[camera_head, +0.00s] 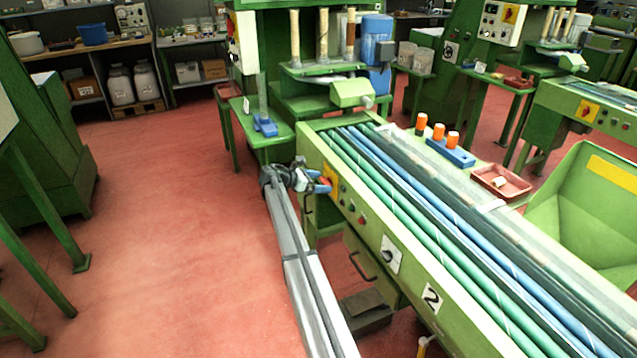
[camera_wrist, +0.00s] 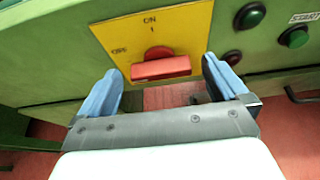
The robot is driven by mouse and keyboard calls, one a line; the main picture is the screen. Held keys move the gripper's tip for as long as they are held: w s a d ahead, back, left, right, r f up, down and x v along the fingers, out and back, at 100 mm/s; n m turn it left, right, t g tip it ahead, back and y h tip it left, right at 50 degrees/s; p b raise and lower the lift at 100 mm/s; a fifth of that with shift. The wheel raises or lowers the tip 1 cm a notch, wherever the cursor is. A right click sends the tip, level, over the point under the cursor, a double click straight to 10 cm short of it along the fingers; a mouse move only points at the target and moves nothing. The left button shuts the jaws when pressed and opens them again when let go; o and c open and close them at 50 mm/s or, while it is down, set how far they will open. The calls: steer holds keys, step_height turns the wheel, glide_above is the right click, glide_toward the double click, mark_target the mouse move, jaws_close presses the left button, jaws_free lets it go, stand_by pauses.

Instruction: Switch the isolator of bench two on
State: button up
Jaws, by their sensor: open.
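The isolator is a red rotary handle (camera_wrist: 160,66) on a yellow plate (camera_wrist: 185,25) on the green bench front. "ON" and "1" are marked above the handle; a smaller label, apparently "OFF", is at its left. The handle bar lies roughly horizontal, across the direction of the ON mark. My gripper (camera_wrist: 160,72) is open, its blue fingers left and right of the handle, with gaps to both ends. In the head view my gripper (camera_head: 323,184) is at the left end of bench two (camera_head: 455,325), beside the yellow plate (camera_head: 333,177), and hides part of it.
A dark green button (camera_wrist: 250,16) and a START-labelled button (camera_wrist: 294,37) sit right of the plate. Bench two carries a "2" sign (camera_head: 432,298) and a rotary switch (camera_head: 390,255). A small green table (camera_head: 270,140) stands behind my gripper. Red floor (camera_head: 170,230) at left is clear.

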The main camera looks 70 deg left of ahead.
steer(key=c, duration=1)
steer(key=shift+d, duration=0.15)
steer(key=m+y, duration=0.2)
steer(key=m, duration=0.1)
steer(key=shift+d, duration=0.3)
steer(key=m+y, duration=0.2)
steer(key=m, duration=0.1)
steer(key=shift+d+f+t, duration=0.2)
steer(key=shift+f+t, duration=0.1)
steer(key=shift+d+f+m+t+y, duration=0.15)
steer(key=shift+m+t+y, duration=0.3)
steer(key=shift+m, duration=0.8)
steer(key=shift+a+f+m+t+y, duration=0.15)
steer(key=shift+m+t+y, duration=0.3)
steer(key=shift+m, duration=0.75)
steer(key=shift+d+f+m+t+y, duration=0.25)
steer(key=shift+m+y, duration=0.35)
steer(key=shift+m, duration=0.65)
steer(key=shift+a, duration=0.1)
